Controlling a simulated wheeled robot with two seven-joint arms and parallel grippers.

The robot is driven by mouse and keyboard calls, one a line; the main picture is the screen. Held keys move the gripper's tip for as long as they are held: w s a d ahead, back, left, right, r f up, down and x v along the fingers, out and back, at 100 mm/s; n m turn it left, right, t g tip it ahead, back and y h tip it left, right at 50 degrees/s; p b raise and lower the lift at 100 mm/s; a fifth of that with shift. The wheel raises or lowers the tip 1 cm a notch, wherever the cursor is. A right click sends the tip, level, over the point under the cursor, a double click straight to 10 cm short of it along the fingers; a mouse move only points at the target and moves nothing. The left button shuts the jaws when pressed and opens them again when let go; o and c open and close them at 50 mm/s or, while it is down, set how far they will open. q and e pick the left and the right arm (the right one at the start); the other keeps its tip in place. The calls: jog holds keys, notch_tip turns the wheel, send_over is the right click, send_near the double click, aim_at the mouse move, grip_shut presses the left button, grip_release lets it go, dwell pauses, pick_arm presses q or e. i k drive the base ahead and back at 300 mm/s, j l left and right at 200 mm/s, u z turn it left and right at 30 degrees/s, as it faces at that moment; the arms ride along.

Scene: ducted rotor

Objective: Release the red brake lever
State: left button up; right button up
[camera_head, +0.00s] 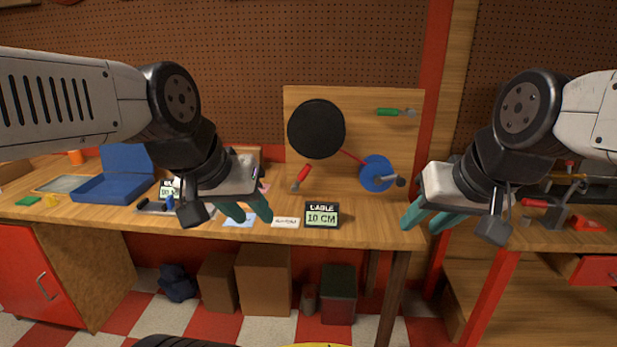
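The red brake lever (301,178) is a small red handle with a metal end, set at a tilt on the lower left of an upright wooden board (354,97). A large black disc (316,128) is above it, and a blue wheel (375,174) with a crank handle is to its right. A green-handled lever (390,112) is at the board's upper right. My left gripper (248,212) is open and empty, left of and lower in the picture than the red lever. My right gripper (423,219) is open and empty, right of the board's lower edge.
A sign reading 10 CM (322,215) and a white label (285,222) are at the bench's front edge. A blue open box (113,184) sits on the left of the wooden bench (372,231). A vise-like tool (556,211) is on the right bench.

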aim_at(303, 172)
jog(key=i+j+u, duration=0.15)
jog(key=u, duration=0.2)
jog(key=i+u, duration=0.7)
